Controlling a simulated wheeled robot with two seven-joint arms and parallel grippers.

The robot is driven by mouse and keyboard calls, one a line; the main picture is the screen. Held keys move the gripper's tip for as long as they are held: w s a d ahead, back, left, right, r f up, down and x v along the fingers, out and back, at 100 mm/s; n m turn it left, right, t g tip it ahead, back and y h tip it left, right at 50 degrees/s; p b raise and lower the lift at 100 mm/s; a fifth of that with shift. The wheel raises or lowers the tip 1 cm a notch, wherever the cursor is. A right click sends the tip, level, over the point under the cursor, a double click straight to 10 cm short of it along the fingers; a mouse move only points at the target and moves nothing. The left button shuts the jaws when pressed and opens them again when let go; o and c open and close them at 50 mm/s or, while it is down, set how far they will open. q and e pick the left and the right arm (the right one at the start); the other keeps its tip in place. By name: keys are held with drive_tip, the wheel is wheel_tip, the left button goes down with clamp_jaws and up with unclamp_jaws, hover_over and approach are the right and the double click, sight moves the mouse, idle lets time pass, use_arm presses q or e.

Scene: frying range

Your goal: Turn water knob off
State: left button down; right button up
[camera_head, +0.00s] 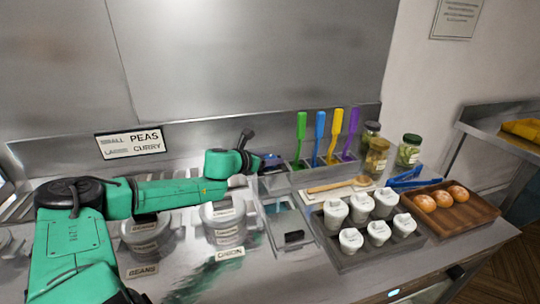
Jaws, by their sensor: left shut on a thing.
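My green left arm reaches in from the left across the counter. Its gripper (262,162) is at the back of the counter, by the steel backsplash, left of the colored utensils. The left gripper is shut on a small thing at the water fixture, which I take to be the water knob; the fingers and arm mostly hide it. A small blue part (271,157) shows right at the fingertips. A dark lever-like piece (246,137) rises just behind the wrist; I cannot tell what it belongs to. My right gripper is not in view.
Colored-handled utensils (320,138) stand in a steel holder close right of the gripper. Lidded pots (228,220) sit in the counter below the arm. Right are a tray of white cups (345,262), a wooden tray of buns (477,210), blue tongs (415,180) and jars (409,150).

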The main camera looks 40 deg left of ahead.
use_arm(q)
drive_tip(key=shift+d+r+n+y+p, duration=0.15)
drive_tip(key=shift+r+n+y+p, duration=0.15)
drive_tip(key=shift+n+y+p, duration=0.5)
drive_tip(key=n+y+p, duration=0.1)
drive_tip(key=n+y, duration=0.1)
drive_tip(key=shift+g+y, duration=0.3)
drive_tip(key=n+g+y+p, duration=0.3)
drive_tip(key=n+y+p, duration=0.2)
drive_tip(key=shift+f, duration=0.1)
drive_tip(key=n+g+y+p, duration=0.1)
drive_tip(key=n+g+y, duration=0.1)
drive_tip(key=n, duration=0.1)
drive_tip(key=shift+f+g, duration=0.1)
drive_tip(key=shift+g, duration=0.3)
drive_tip(key=shift+f+n+g+y, duration=0.15)
drive_tip(key=shift+n+g+y, duration=0.75)
drive_tip(key=shift+n+g, duration=0.6)
drive_tip(key=shift+g, duration=0.3)
drive_tip(key=shift+c, duration=1.1)
unclamp_jaws()
